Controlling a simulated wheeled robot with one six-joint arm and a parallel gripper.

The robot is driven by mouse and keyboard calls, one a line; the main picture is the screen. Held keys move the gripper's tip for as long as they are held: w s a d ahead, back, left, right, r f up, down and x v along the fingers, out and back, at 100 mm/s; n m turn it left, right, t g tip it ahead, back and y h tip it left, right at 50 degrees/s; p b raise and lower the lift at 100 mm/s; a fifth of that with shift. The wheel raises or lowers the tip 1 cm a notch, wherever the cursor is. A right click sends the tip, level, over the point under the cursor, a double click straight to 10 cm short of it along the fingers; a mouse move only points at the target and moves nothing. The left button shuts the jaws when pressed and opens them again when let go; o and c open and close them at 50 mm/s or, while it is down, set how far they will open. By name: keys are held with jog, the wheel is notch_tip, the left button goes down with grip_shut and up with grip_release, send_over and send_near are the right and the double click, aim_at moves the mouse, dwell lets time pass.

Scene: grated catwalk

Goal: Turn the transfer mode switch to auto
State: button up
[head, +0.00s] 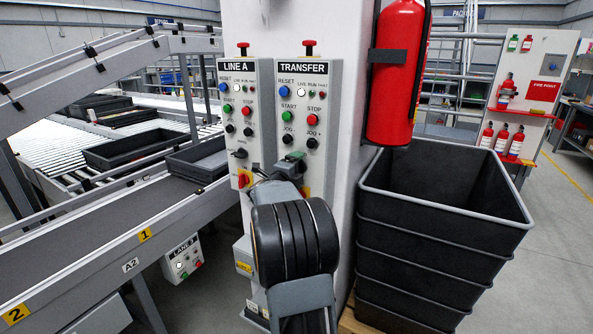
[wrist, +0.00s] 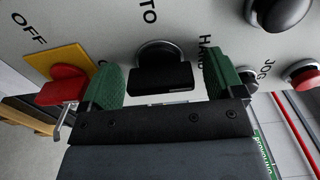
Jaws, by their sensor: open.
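The transfer panel (head: 303,70) is the right one of two grey panels on the white column. Its mode switch, a black knob (wrist: 160,78), shows in the wrist view below partly cut-off lettering ending in "TO", with a "HAND" label to its right. I cannot tell which position the knob points to. My gripper (wrist: 163,80) is open, with one green-padded finger on each side of the knob and a visible gap to each. In the head view, my gripper (head: 291,164) and arm cover the switch.
A red rotary switch (wrist: 62,85) on a yellow plate sits close to the left finger. Black and red push buttons (wrist: 282,12) are at upper right. A fire extinguisher (head: 397,75) and stacked black crates (head: 440,235) stand right; a conveyor (head: 110,235) runs left.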

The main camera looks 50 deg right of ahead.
jog(key=c, duration=0.9)
jog(key=shift+r+n+p, duration=0.1)
jog(key=shift+n+p, duration=0.2)
jog(key=n+p, duration=0.2)
jog(key=n, duration=0.2)
jog(key=shift+p, duration=0.35)
jog(key=n+p, duration=0.3)
jog(key=n, duration=0.1)
jog(key=shift+n, duration=0.3)
jog(key=n+p, duration=0.3)
jog(key=n, duration=0.1)
jog(key=shift+n+p, duration=1.2)
jog(key=shift+n, duration=1)
jog(key=shift+f+n, duration=0.2)
jog(key=shift+n, duration=0.1)
